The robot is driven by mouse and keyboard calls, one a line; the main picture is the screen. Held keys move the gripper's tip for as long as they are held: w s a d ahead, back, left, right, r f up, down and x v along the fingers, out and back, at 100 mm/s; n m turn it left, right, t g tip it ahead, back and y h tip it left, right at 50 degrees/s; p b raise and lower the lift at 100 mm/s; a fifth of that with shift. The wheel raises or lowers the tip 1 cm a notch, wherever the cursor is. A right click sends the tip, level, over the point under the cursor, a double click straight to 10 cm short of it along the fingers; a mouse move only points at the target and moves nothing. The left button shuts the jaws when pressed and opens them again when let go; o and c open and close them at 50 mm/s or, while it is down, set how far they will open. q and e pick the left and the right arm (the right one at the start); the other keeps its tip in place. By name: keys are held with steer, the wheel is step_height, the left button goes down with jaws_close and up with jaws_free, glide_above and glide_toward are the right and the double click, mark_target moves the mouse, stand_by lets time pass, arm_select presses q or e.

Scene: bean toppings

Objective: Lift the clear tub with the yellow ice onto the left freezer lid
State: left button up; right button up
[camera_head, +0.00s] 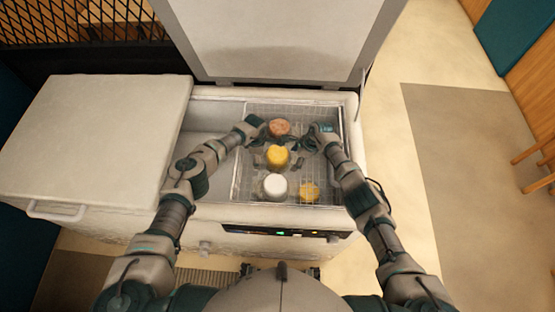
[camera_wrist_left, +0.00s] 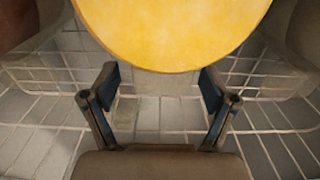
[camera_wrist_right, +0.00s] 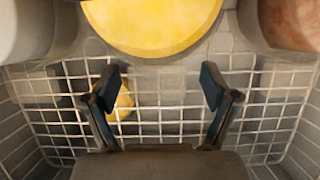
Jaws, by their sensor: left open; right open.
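The clear tub with the yellow ice (camera_head: 277,156) stands in the middle of the wire basket inside the open freezer. My left gripper (camera_head: 262,159) is open at its left side. In the left wrist view the yellow ice (camera_wrist_left: 172,30) lies just beyond the open fingers (camera_wrist_left: 155,88). My right gripper (camera_head: 297,145) is open on its right side. In the right wrist view the yellow ice (camera_wrist_right: 150,22) is ahead of the open fingers (camera_wrist_right: 160,88). Neither gripper holds the tub. The left freezer lid (camera_head: 100,140) is closed, flat and bare.
A reddish-brown tub (camera_head: 279,127) stands behind the yellow one and a white tub (camera_head: 275,187) in front. A smaller yellow item (camera_head: 309,191) lies at the basket's front right. The wire basket (camera_head: 237,180) has raised sides. The right lid (camera_head: 275,40) stands open behind.

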arm_select(q)
steer(key=shift+a, duration=0.3)
arm_select(e)
steer(key=shift+a, duration=0.3)
arm_select(q)
steer(key=shift+d, duration=0.35)
steer(key=c, duration=0.6)
arm_select(e)
steer(key=shift+d, duration=0.3)
steer(key=c, duration=0.6)
arm_select(q)
steer(key=shift+d, duration=0.45)
steer(key=c, duration=0.7)
arm_select(e)
steer(key=shift+d, duration=0.5)
steer(key=c, duration=0.7)
arm_select(q)
steer(key=shift+d+r, duration=0.1)
arm_select(e)
steer(key=shift+o, duration=0.2)
steer(key=shift+d, duration=0.1)
